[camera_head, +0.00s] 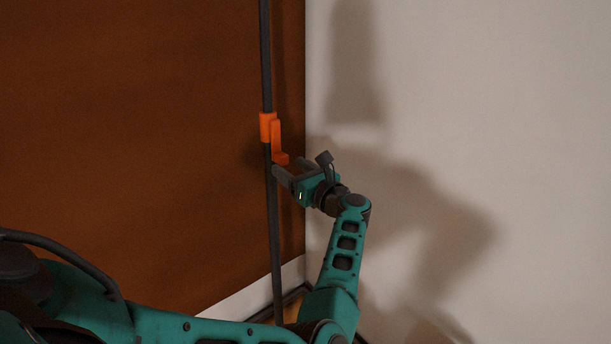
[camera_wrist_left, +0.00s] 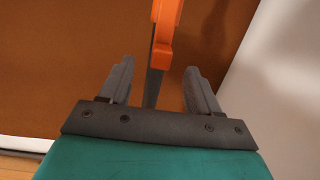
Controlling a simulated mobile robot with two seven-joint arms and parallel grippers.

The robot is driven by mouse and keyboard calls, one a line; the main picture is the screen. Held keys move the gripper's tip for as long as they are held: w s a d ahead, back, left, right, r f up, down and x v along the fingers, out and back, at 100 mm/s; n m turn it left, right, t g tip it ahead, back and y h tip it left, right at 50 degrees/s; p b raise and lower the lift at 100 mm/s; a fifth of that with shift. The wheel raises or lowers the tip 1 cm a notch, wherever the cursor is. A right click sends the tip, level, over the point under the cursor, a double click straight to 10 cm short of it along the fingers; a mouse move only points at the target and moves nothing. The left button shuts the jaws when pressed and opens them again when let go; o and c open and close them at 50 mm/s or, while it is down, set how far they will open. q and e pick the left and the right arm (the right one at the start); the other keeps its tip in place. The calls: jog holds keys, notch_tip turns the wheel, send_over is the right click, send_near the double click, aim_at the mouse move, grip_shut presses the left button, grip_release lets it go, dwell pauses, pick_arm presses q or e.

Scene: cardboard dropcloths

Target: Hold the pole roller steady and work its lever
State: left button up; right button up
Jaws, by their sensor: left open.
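The pole roller is a thin dark pole (camera_head: 266,60) standing upright near the wall corner. An orange collar with a lever (camera_head: 277,140) sits partway up it, the lever hanging down and ending in a small foot. My left gripper (camera_head: 287,167) is open and empty, just below and beside the lever's foot. In the left wrist view the orange lever (camera_wrist_left: 166,32) lies ahead of my left gripper (camera_wrist_left: 160,64), and the dark pole (camera_wrist_left: 153,88) shows between the two fingers. I cannot tell whether a finger touches the pole. My right gripper is out of view.
A brown wall panel (camera_head: 130,120) fills the left behind the pole. A pale wall (camera_head: 520,90) fills the right, with my arm's shadow on it. A white baseboard (camera_head: 240,288) and a dark floor strip run along the bottom.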

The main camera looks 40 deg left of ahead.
aim_at(274, 156)
pick_arm(q)
jog(key=x, duration=0.8)
grip_shut()
dwell(0.5)
dwell(1.7)
